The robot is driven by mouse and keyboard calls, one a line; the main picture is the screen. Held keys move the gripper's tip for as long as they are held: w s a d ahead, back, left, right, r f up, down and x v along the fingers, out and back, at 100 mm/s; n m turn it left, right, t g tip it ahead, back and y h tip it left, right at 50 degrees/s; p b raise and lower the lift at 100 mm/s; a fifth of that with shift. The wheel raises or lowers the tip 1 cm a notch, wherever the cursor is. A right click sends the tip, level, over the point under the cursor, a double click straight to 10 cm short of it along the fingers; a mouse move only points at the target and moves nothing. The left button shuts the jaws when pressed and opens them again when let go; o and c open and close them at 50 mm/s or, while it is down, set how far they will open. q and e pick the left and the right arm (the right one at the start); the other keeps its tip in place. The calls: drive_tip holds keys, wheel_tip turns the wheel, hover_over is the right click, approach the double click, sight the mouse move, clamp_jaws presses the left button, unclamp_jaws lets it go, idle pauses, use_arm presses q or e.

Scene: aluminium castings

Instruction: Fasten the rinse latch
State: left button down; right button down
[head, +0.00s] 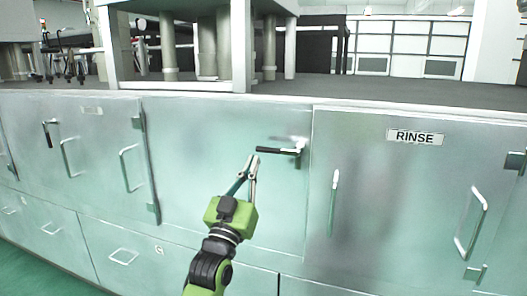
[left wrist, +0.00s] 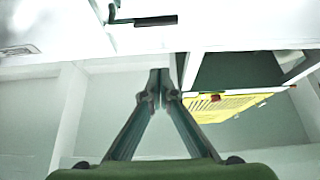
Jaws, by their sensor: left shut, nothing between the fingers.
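The rinse latch (head: 278,150) is a lever with a black grip. It is on the cabinet front, just left of the door (head: 390,210) with the RINSE label (head: 415,138). Its grip lies about level and points left from its metal pivot. In the left wrist view, the black grip (left wrist: 155,20) shows at the top. My left gripper (head: 252,160) is shut and empty, its fingertips just below the grip's free end in the head view. In the left wrist view, its fingertips (left wrist: 160,76) appear apart from the grip. My right gripper is not in view.
The RINSE door has a bar handle (head: 333,203) near its left edge and another handle (head: 472,222) further right. A second black-gripped latch (head: 48,134) hangs down at far left. A worktop (head: 390,97) runs above. The left wrist view shows a yellow slatted object (left wrist: 228,107).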

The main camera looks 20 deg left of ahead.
sight(264, 150)
use_arm(q)
drive_tip(key=p+x, duration=0.3)
drive_tip(key=x, duration=0.7)
drive_tip(key=shift+w+f+p, duration=0.25)
drive_tip(key=shift+f+p, duration=0.05)
drive_tip(key=shift+f, duration=0.75)
drive_tip(key=shift+w+f+p, duration=0.2)
drive_tip(key=shift+f+p, duration=0.1)
drive_tip(key=shift+f, duration=0.75)
drive_tip(key=shift+a, duration=0.1)
